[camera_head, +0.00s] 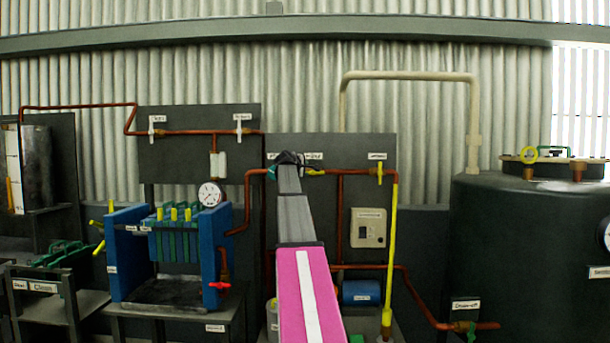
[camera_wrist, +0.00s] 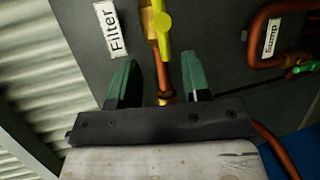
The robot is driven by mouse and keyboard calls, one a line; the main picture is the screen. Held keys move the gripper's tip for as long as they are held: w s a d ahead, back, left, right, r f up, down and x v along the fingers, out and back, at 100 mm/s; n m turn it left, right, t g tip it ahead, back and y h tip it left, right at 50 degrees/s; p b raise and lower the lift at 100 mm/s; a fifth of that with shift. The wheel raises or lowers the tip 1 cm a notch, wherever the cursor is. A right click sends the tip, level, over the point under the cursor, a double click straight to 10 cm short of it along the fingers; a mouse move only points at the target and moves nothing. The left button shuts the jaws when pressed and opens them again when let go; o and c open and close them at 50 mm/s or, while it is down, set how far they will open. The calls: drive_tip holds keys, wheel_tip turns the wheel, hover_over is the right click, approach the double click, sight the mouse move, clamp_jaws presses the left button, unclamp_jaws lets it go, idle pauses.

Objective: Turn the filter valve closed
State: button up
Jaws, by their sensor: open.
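In the wrist view, the filter valve's yellow handle (camera_wrist: 161,24) lies roughly in line with its copper pipe, beside the white "Filter" label (camera_wrist: 112,28). My gripper (camera_wrist: 158,62) is open and empty. Its two green fingers lie on either side of the pipe, with the handle just beyond the tips. I cannot tell how far the fingers are from the panel. In the head view, my gripper (camera_head: 290,158) is at the upper part of the dark panel, and a yellow handle (camera_head: 316,172) shows just to its right. My arm hides part of the pipe there.
A "Sump" label (camera_wrist: 271,36) and a green handle (camera_wrist: 305,67) are at the right of the wrist view. In the head view, a yellow valve (camera_head: 379,172), a grey box (camera_head: 368,227) and a blue cylinder (camera_head: 361,292) are right of my arm. A filter press (camera_head: 175,245) stands left.

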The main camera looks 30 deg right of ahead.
sight(313, 173)
drive_tip(key=x, duration=1)
drive_tip(key=shift+d+f, duration=0.1)
drive_tip(key=shift+d, duration=0.05)
clamp_jaws()
